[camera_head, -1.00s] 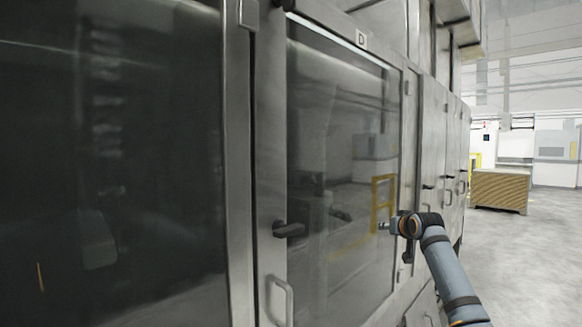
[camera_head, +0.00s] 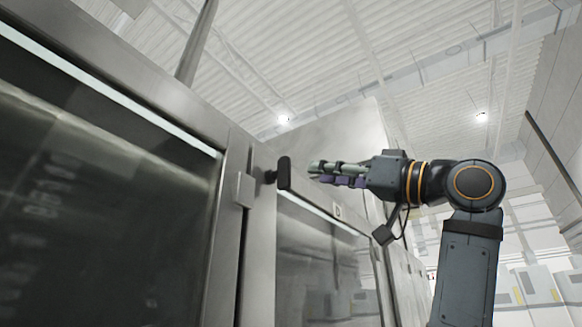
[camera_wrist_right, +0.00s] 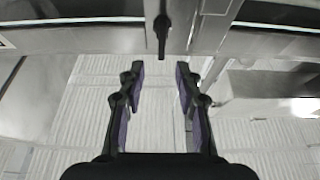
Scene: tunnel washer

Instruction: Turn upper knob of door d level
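The upper knob of door D (camera_head: 284,173) is a black lever near the door's top left corner. It looks about upright in the head view. In the right wrist view the knob (camera_wrist_right: 162,35) sits ahead of the fingers, near the middle. My right gripper (camera_head: 316,172) is at knob height, just right of it and apart from it. In the right wrist view the gripper (camera_wrist_right: 160,72) is open, its two fingers apart with nothing between them. Door D (camera_head: 312,255) has a dark glass pane and a "D" label (camera_head: 338,211). My left gripper is out of view.
A neighbouring dark-glass door (camera_head: 90,190) fills the left, with a metal hinge block (camera_head: 244,188) close to the knob. The ceiling is above. Open air lies around my right arm on its right side.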

